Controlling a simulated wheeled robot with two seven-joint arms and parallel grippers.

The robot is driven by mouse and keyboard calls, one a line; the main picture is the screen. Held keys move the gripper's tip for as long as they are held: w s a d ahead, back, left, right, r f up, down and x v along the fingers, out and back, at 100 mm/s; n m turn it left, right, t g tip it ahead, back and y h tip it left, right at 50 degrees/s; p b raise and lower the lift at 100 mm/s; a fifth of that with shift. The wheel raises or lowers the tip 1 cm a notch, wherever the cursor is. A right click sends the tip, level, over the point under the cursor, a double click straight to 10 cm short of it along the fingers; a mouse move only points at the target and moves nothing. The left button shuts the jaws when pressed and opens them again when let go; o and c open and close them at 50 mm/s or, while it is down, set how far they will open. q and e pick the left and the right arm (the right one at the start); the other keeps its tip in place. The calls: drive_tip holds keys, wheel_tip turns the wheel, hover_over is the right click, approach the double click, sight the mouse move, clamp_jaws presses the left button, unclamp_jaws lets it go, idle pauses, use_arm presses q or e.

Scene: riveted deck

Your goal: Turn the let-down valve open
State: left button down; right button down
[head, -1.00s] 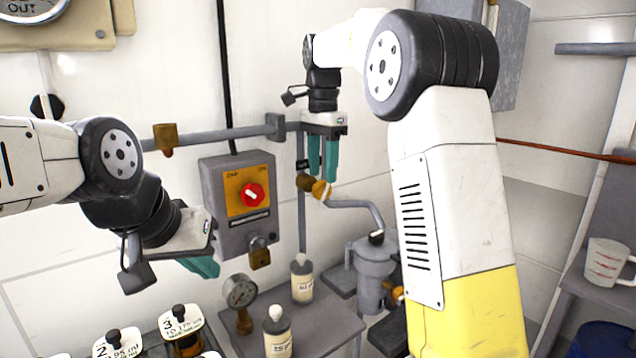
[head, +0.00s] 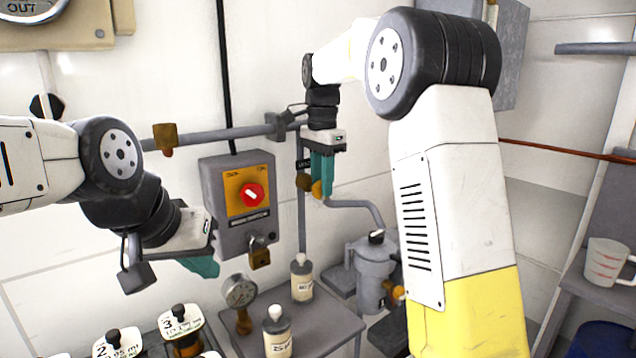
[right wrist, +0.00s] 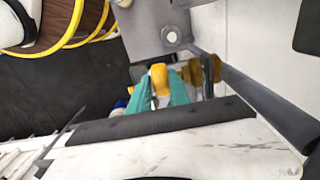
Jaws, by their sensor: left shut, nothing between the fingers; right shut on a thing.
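The let-down valve is a brass fitting (head: 303,182) on the grey vertical pipe, with a yellow-brass handle (head: 316,188) on its near side. My right gripper (head: 322,194) points down there with its teal fingers closed on the handle. In the right wrist view, the yellow handle (right wrist: 159,80) sits between the two teal fingers (right wrist: 161,94), with the brass valve body (right wrist: 205,72) beside it. The fingers hide part of the handle in the head view. My left gripper (head: 205,267) is shut and empty at the left, well apart from the valve, its fingers partly hidden.
A grey switch box (head: 238,205) with a red knob and a padlock hangs left of the valve. Below stand a gauge (head: 240,291), white-capped bottles (head: 302,280) on a grey table and a grey filter housing (head: 375,272). A horizontal rail (head: 225,134) runs behind.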

drive_tip(key=shift+s+a+t+h, duration=0.2)
drive_tip(key=shift+a+t+h, duration=0.15)
drive_tip(key=shift+t+h, duration=0.55)
drive_tip(key=shift+f+t+h, duration=0.1)
drive_tip(key=shift+t+h, duration=0.5)
drive_tip(key=shift+h, duration=0.7)
drive_tip(key=c, duration=1.2)
unclamp_jaws()
drive_tip(key=shift+a, duration=0.1)
drive_tip(key=v, duration=0.7)
drive_tip(key=shift+a+r, duration=0.15)
drive_tip(key=shift+r, duration=0.15)
drive_tip(key=shift+s, duration=0.1)
